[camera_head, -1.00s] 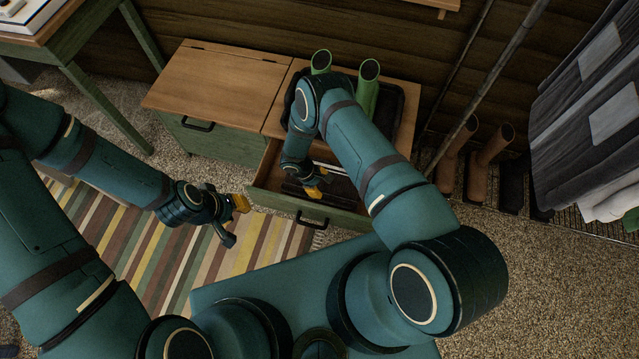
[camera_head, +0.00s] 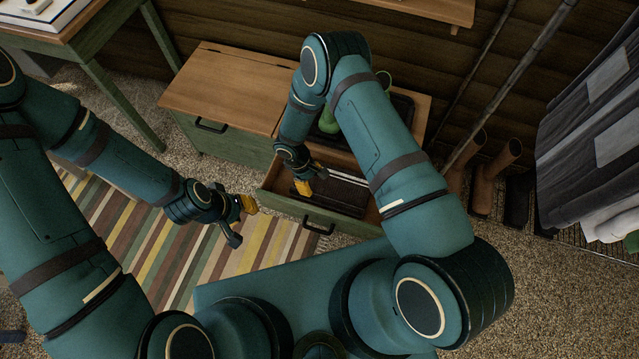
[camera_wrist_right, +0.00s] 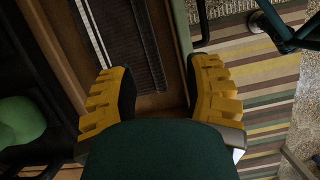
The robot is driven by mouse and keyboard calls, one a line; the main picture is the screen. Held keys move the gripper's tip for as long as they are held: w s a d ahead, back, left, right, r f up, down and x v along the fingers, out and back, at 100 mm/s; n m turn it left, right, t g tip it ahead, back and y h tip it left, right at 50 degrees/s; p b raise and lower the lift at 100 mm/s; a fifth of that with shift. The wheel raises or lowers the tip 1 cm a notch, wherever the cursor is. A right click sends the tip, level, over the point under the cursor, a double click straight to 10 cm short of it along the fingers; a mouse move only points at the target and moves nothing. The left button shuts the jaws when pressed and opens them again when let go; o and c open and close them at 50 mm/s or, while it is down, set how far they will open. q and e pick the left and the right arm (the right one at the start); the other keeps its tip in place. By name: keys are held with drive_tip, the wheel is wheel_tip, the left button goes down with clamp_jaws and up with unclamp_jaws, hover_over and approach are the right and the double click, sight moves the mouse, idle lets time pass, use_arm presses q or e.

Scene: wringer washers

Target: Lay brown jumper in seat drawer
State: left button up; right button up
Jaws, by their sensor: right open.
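The seat drawer (camera_head: 291,208) is pulled out under the right part of the wooden bench. A dark brown ribbed piece (camera_head: 345,196), which looks like the folded brown jumper, lies inside it. In the right wrist view the ribbed piece (camera_wrist_right: 122,35) lies beyond the fingers, flat in the drawer. My right gripper (camera_head: 303,186) is over the left part of the drawer; in its wrist view its yellow fingers (camera_wrist_right: 163,88) are spread with nothing between them. My left gripper (camera_head: 243,212) hangs over the striped rug; its opening is unclear.
The bench top (camera_head: 225,88) has a closed drawer below its left part. Green boots (camera_head: 328,120) stand on a dark tray on the right part, partly hidden by my arm. Brown boots (camera_head: 490,175) and hanging clothes (camera_head: 590,140) are at right. The striped rug (camera_head: 180,260) is clear.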

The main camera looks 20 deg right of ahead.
drive_tip(key=s+r+m+t+y, duration=0.2)
drive_tip(key=s+r+m, duration=0.3)
drive_tip(key=r, duration=0.3)
drive_tip(key=s+r+m+t+y, duration=0.2)
drive_tip(key=s+r+m+y, duration=0.2)
drive_tip(key=s+r+m, duration=0.2)
wheel_tip(320, 180, up, 3)
drive_tip(key=shift+d+f+y, duration=0.15)
drive_tip(key=shift+f+y, duration=0.05)
drive_tip(key=shift+y, duration=0.1)
use_arm(q)
drive_tip(key=shift+d+f, duration=0.1)
use_arm(e)
drive_tip(key=shift+s+f, duration=0.1)
drive_tip(key=shift+s, duration=0.05)
